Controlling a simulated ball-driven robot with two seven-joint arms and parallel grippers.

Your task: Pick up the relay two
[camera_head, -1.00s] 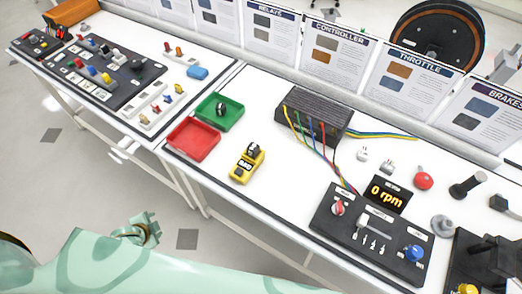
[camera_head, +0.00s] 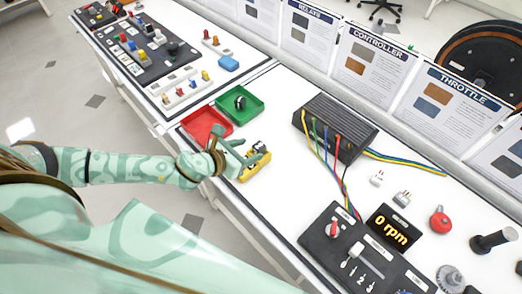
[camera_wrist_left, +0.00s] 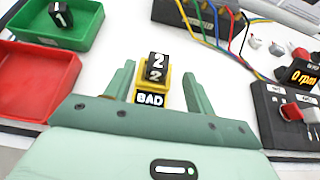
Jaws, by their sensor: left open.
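Relay two (camera_wrist_left: 157,68) is a small black block marked "2", standing in a yellow holder labelled "BAD" (camera_wrist_left: 150,99) in the left wrist view. In the head view the relay (camera_head: 259,148) shows on the yellow holder (camera_head: 256,168), partly covered by my left gripper. My left gripper (camera_wrist_left: 154,80) is open, with one finger on each side of the holder and the relay between them. I cannot tell if the fingers touch it. In the head view the left gripper (camera_head: 238,154) reaches in from the left. My right gripper is not in view.
A red tray (camera_head: 205,125) lies left of the holder, and a green tray (camera_head: 258,106) holds a relay marked "1" (camera_wrist_left: 62,16). A black controller box (camera_head: 338,127) with coloured wires stands to the right. The control panel (camera_head: 335,262) is nearer the front right.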

